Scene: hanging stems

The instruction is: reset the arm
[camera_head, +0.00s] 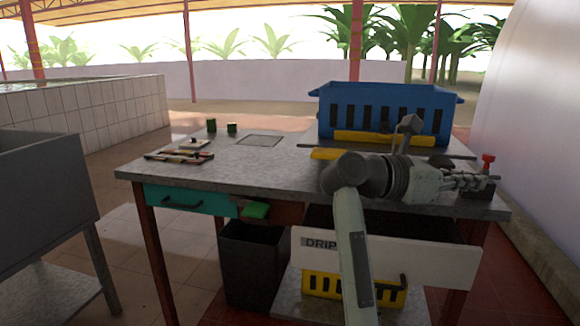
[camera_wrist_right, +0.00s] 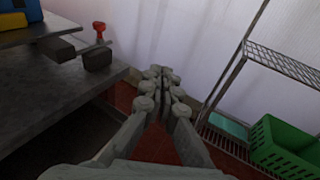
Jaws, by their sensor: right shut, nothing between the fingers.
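My right arm reaches up from the bottom of the head view and bends to the right over the table's right part. My right gripper (camera_head: 494,179) points right, by the table's right edge; it looks shut and empty. In the right wrist view its fingers (camera_wrist_right: 160,74) are together with nothing between them, above the red floor beside the table. My left gripper is not in view.
The grey table (camera_head: 240,169) holds a blue crate (camera_head: 388,112) at the back and a red-topped item (camera_head: 488,160) near the gripper. An open drawer (camera_head: 400,258) sticks out below. In the wrist view, a wire rack (camera_wrist_right: 285,65) and green crate (camera_wrist_right: 285,148) stand right.

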